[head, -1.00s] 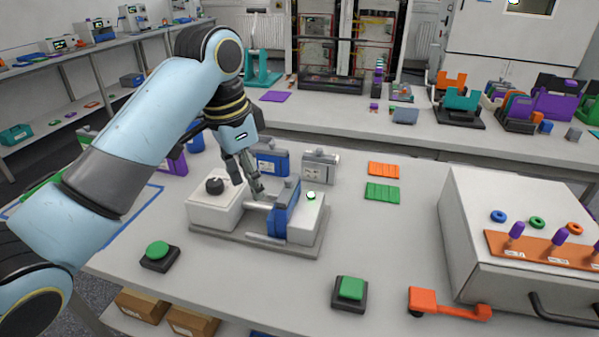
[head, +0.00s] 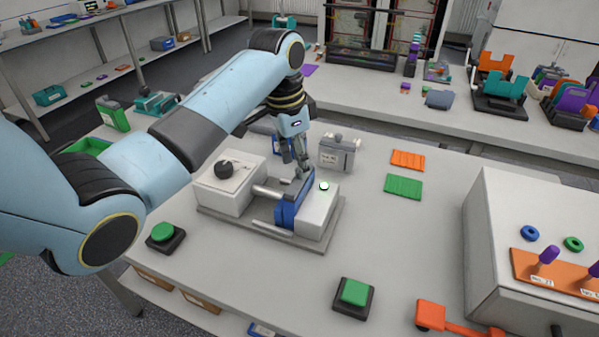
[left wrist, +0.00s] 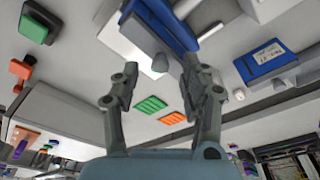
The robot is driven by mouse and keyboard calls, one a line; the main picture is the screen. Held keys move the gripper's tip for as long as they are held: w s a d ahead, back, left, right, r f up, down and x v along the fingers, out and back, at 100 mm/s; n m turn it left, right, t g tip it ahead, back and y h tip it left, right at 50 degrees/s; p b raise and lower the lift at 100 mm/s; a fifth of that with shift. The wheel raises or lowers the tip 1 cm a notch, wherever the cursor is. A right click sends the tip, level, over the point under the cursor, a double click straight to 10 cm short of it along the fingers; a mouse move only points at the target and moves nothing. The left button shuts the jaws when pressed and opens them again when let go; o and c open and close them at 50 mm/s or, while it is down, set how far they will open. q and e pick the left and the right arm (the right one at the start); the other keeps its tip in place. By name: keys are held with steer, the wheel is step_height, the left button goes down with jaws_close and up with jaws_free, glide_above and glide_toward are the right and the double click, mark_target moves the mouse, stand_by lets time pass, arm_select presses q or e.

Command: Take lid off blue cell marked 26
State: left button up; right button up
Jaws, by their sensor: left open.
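A blue cell (head: 289,210) stands in the clamp fixture (head: 222,190) between its rod and a white block. The left wrist view shows part of a blue body (left wrist: 165,22) at the top, and a grey cap (left wrist: 160,62) between the fingers. I cannot read a 26 on it. My left gripper (head: 303,170) is open, fingers down, at the upper far end of the clamped cell. Its fingers (left wrist: 160,80) look apart and empty; contact is unclear. Another blue cell (left wrist: 268,60) has a small label I cannot read surely. My right gripper is out of view.
A grey cell (head: 338,153) stands just behind the fixture. Green buttons (head: 353,292) and (head: 164,233) sit on the front of the table. Orange (head: 408,159) and green (head: 404,186) ribbed pads lie to the right. A large white box (head: 500,215) stands at the right.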

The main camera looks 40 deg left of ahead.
arm_select(q)
steer(key=shift+f, duration=0.6)
steer(key=shift+w+f, duration=0.1)
steer(key=shift+f, duration=0.2)
steer(key=shift+w+f, duration=0.1)
steer(key=shift+c, duration=2.8)
jaws_close()
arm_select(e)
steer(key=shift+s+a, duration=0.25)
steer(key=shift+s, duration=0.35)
